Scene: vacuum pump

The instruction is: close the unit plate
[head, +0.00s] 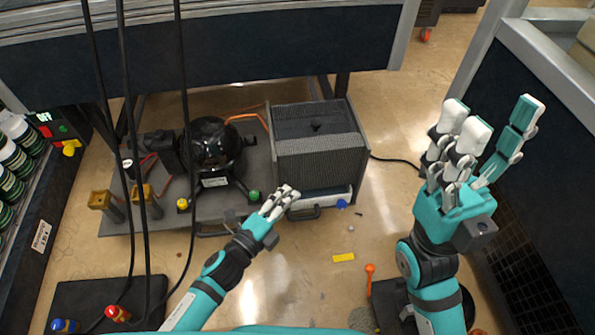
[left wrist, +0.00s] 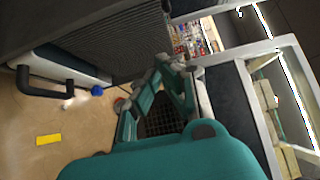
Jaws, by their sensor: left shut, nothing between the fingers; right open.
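The unit plate (head: 122,222) is a grey board that sticks out from under the dark bench. It carries a round black pump (head: 213,150) and a grey ribbed box (head: 318,165). A black handle (head: 303,213) is at the plate's front edge below the box, and a black handle also shows in the left wrist view (left wrist: 45,88). My left gripper (head: 284,196) is shut and empty, close to the front edge just left of that handle; whether it touches is unclear. Its fingers also show in the left wrist view (left wrist: 165,80). My right gripper (head: 482,125) is open and raised, empty, at the right.
Black cables hang across the left side. A yellow piece (head: 343,257) and an orange tool (head: 369,278) lie on the floor in front. A blue knob (head: 341,204) is near the handle. A dark panel (head: 545,150) with a metal frame stands at the right.

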